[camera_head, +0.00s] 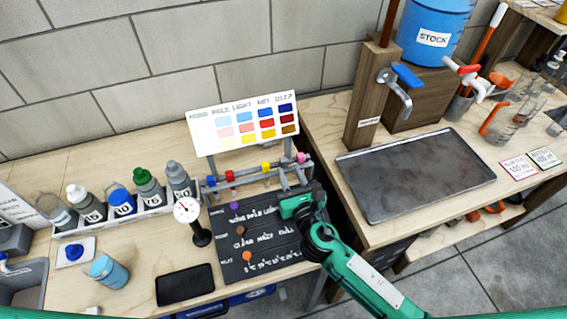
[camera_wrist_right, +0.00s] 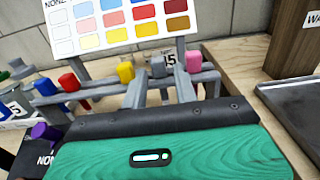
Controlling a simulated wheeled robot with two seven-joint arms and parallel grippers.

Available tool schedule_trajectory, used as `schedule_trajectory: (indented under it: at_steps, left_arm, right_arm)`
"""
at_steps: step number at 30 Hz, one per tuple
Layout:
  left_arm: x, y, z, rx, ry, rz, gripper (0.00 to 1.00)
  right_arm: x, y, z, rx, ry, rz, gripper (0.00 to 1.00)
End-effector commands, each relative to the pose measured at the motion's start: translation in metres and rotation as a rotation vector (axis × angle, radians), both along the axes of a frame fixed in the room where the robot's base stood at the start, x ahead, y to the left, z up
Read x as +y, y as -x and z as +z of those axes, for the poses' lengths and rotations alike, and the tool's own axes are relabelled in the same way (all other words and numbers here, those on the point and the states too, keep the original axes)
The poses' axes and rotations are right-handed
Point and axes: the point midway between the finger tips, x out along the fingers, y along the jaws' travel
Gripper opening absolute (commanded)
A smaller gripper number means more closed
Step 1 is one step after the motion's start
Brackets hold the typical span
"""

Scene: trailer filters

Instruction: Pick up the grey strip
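A grey rack (camera_head: 245,181) stands in front of the colour chart and holds strips with coloured ends. The grey strip's end (camera_wrist_right: 158,66) sits in the rack between the yellow and pink ones in the right wrist view. My right gripper (camera_wrist_right: 161,82) is open, its two grey fingers pointing at the rack, one on either side of the grey end as seen there. I cannot tell whether they touch it. In the head view my right gripper (camera_head: 289,184) is low at the rack's right end. The strip's lower part is hidden. My left gripper is not in view.
Red (camera_wrist_right: 68,82), yellow (camera_wrist_right: 126,72) and pink (camera_wrist_right: 193,61) ends are close by in the rack. The colour chart (camera_head: 243,123) stands behind. A black board (camera_head: 245,262) and a dial on a stand (camera_head: 187,210) are in front. A metal tray (camera_head: 415,175) lies right.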

Motion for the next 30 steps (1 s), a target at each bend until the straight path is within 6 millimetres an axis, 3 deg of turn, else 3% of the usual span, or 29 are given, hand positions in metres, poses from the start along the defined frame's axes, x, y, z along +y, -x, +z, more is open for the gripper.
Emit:
schedule_trajectory:
  at_steps: [12,20,25,30]
  left_arm:
    - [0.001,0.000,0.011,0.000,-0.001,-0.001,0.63]
    - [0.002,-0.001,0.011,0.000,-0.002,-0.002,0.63]
    - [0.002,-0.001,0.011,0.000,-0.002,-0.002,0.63]
    - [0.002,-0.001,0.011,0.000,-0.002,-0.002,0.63]
  right_arm:
    - [0.018,-0.046,0.004,0.001,-0.002,-0.001,0.29]
    - [0.019,-0.049,0.003,0.000,-0.001,-0.001,0.29]
    - [0.019,-0.049,0.003,0.001,-0.001,-0.001,0.00]
    - [0.019,-0.049,0.003,0.001,-0.001,-0.001,0.00]
